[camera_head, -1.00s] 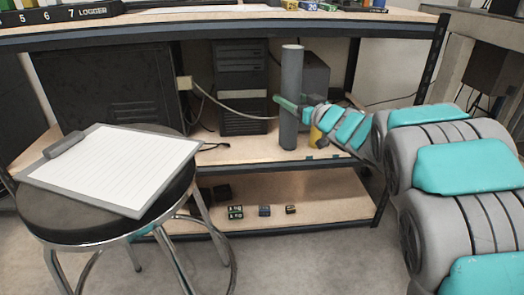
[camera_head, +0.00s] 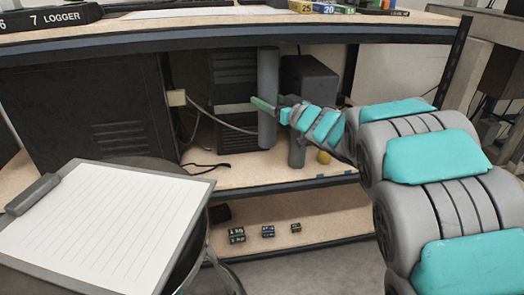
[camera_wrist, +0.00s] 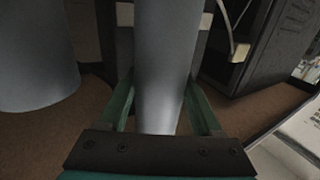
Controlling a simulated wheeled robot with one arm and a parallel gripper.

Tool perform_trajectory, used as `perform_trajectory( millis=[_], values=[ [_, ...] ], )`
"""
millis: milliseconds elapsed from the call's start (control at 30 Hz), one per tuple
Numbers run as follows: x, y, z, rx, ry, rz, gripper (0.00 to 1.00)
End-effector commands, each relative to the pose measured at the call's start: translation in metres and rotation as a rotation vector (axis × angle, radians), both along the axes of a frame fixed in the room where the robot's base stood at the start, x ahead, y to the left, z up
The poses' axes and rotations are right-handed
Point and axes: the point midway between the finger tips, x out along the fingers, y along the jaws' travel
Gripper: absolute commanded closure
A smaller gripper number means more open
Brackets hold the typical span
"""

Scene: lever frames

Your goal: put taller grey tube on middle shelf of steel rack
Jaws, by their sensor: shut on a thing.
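The taller grey tube (camera_head: 268,85) stands upright between the green fingers of my gripper (camera_head: 270,107), over the middle shelf (camera_head: 225,178) of the steel rack (camera_head: 448,65). My gripper is shut on it around mid-height.
Dark computer cases (camera_head: 235,75) stand close behind the tube. A yellow thing (camera_head: 324,157) sits right of the shorter tube. A cable (camera_head: 208,166) lies on the shelf. Small boxes (camera_head: 268,231) are on the bottom shelf. A stool with a clipboard (camera_head: 105,225) blocks the front left.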

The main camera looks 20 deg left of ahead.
Motion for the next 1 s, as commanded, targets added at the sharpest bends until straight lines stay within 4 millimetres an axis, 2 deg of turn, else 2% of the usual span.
perform_trajectory(
  millis=[200, 533, 733, 833, 1000],
  values=[
    [0.000, 0.000, -0.036, 0.002, -0.001, -0.002, 1.00],
    [0.000, 0.000, -0.059, 0.002, -0.002, -0.001, 1.00],
    [0.000, 0.000, -0.086, 0.001, 0.002, -0.001, 1.00],
    [0.000, 0.000, -0.092, 0.001, 0.001, -0.002, 1.00],
    [0.000, 0.000, -0.090, 0.001, -0.002, -0.002, 1.00]
  ],
)
